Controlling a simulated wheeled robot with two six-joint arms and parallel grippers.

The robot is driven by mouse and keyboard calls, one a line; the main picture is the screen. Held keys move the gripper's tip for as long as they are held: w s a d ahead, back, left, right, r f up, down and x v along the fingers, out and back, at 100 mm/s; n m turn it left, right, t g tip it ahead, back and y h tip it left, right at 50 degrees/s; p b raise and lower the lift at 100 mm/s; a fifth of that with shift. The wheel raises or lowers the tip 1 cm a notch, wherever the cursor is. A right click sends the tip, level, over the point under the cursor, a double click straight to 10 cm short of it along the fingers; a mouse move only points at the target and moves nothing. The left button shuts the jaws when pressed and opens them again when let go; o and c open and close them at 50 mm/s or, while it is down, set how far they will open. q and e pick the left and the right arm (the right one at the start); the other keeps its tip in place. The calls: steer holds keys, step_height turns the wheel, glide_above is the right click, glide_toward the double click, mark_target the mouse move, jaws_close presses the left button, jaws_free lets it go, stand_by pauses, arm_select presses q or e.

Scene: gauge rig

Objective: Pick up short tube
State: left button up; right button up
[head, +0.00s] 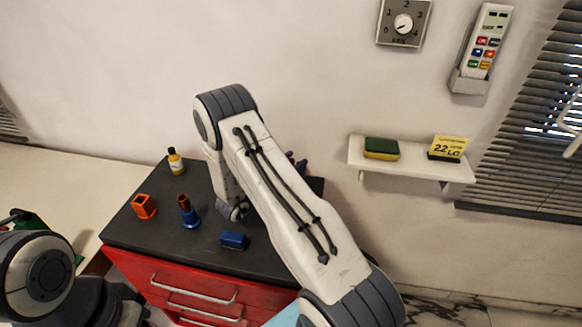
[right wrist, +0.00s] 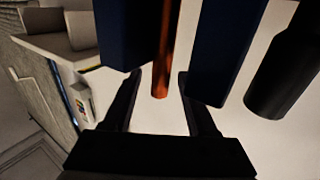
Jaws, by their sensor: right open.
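In the right wrist view a copper-orange tube (right wrist: 164,55) hangs into the picture between two dark blue blocks. It lines up with the gap between the fingers of my right gripper (right wrist: 160,82). The fingers are apart, and I see no contact with the tube. I cannot tell whether it is the short tube. In the head view my right arm hides its own gripper and part of the dark worktop. A reddish-brown tube (head: 184,201) stands upright in a blue holder (head: 190,218) on the worktop. My left arm shows at the lower left, its gripper out of view.
The dark worktop (head: 150,232) tops a red drawer cabinet (head: 180,290). It bears an orange cup (head: 144,207), a yellow bottle (head: 176,162) and a blue block (head: 234,240). A dark cylinder (right wrist: 285,70) is at the right in the wrist view. A wall shelf (head: 410,162) holds a sponge.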

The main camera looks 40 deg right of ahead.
steer(key=shift+w+d, duration=0.25)
steer(key=shift+d, duration=1)
jaws_close()
steer(key=shift+a+r, duration=0.1)
steer(key=shift+a, duration=0.05)
